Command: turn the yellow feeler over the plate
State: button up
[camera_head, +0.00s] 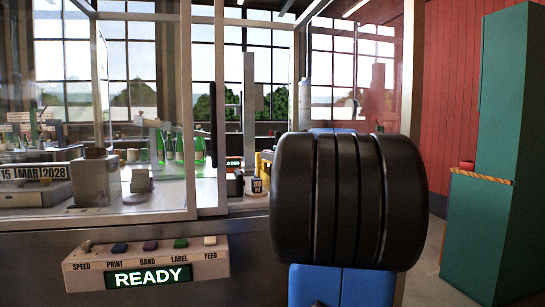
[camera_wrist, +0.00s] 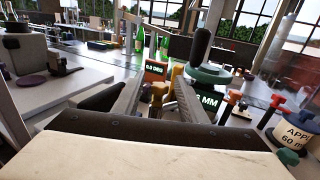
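A yellow part, seemingly the feeler (camera_wrist: 169,86), stands ahead of my gripper in the wrist view. It appears between the lines of the two fingers, nearer the right one; I cannot tell contact. My gripper (camera_wrist: 155,92) has its two grey fingers apart, with no object clearly held. A small display (camera_wrist: 155,68) behind the yellow part seems to read 0.0 DEG. I cannot pick out the plate for certain. In the head view my dark arm hides the gripper, and small yellow parts (camera_head: 258,165) show just left of it.
A black-handled part with a green ring (camera_wrist: 206,74) and an MM display (camera_wrist: 207,101) stand close to the right finger. Red-topped knobs (camera_wrist: 230,100) lie further right. Green bottles (camera_head: 179,147) stand behind glass. The control panel (camera_head: 146,263) reads READY. A green cabinet (camera_head: 505,150) stands right.

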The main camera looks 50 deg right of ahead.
jog(key=shift+w, duration=0.2)
grip_shut()
jog(key=shift+d+n+y, duration=0.1)
jog(key=shift+n+y, duration=0.2)
jog(key=shift+y, duration=0.2)
jog(key=n+y, duration=0.2)
jog(key=y, duration=0.1)
jog(key=n+y, duration=0.1)
jog(key=y, duration=0.1)
jog(key=shift+d+n+y, duration=0.1)
jog(key=shift+n+y, duration=0.3)
jog(key=n+g+y, duration=0.2)
jog(key=n+y, duration=0.1)
jog(key=y, duration=0.1)
jog(key=n+g+y, duration=0.2)
jog(key=n+y, duration=0.1)
jog(key=y, duration=0.1)
jog(key=shift+g, duration=0.3)
jog(key=shift+y, duration=0.3)
